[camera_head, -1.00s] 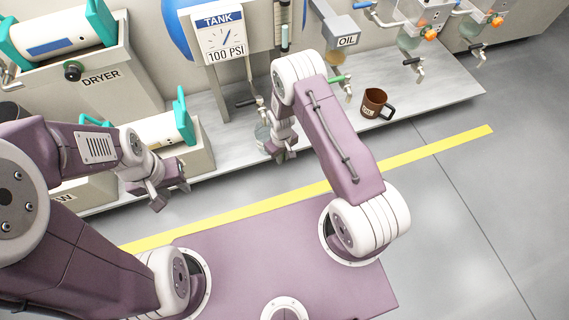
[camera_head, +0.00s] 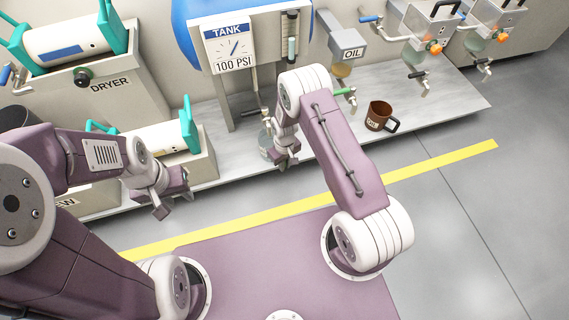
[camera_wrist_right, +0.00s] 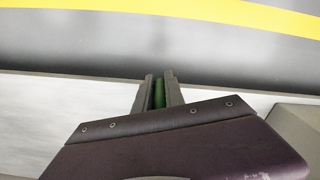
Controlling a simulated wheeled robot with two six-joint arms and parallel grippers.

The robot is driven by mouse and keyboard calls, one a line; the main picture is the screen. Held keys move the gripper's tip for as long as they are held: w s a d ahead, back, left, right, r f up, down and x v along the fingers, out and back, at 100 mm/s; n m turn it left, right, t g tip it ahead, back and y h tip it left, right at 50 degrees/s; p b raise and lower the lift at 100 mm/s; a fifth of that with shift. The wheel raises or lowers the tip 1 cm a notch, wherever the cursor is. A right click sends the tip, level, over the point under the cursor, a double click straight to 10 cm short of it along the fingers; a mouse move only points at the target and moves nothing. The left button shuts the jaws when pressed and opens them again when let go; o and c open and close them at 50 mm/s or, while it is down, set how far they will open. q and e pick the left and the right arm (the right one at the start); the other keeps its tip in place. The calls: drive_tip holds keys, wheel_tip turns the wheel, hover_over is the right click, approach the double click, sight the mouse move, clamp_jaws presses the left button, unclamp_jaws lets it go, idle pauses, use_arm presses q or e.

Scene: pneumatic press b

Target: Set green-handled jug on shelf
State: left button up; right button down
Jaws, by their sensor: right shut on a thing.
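My right gripper (camera_head: 282,160) is at the front edge of the long grey shelf (camera_head: 335,118), below the tank gauge. In the right wrist view its fingers (camera_wrist_right: 158,92) are shut on a narrow green handle (camera_wrist_right: 158,94). The clear jug (camera_head: 265,143) shows just left of the gripper in the head view, partly hidden by it. I cannot tell whether the jug's base touches the shelf. My left gripper (camera_head: 174,202) is open and empty in front of the shelf, at the left.
A brown mug (camera_head: 378,116) stands on the shelf to the right. The oil dispenser (camera_head: 348,52) with a green-handled tap hangs above the shelf. The floor beyond the yellow line (camera_head: 440,165) is clear.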

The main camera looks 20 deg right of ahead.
idle(0.5)
drive_tip(key=shift+f, duration=0.4)
drive_tip(key=c, duration=1.3)
unclamp_jaws()
wheel_tip(320, 180, up, 9)
drive_tip(key=p, duration=0.6)
drive_tip(key=shift+r+p, duration=0.1)
drive_tip(key=shift+p, duration=0.2)
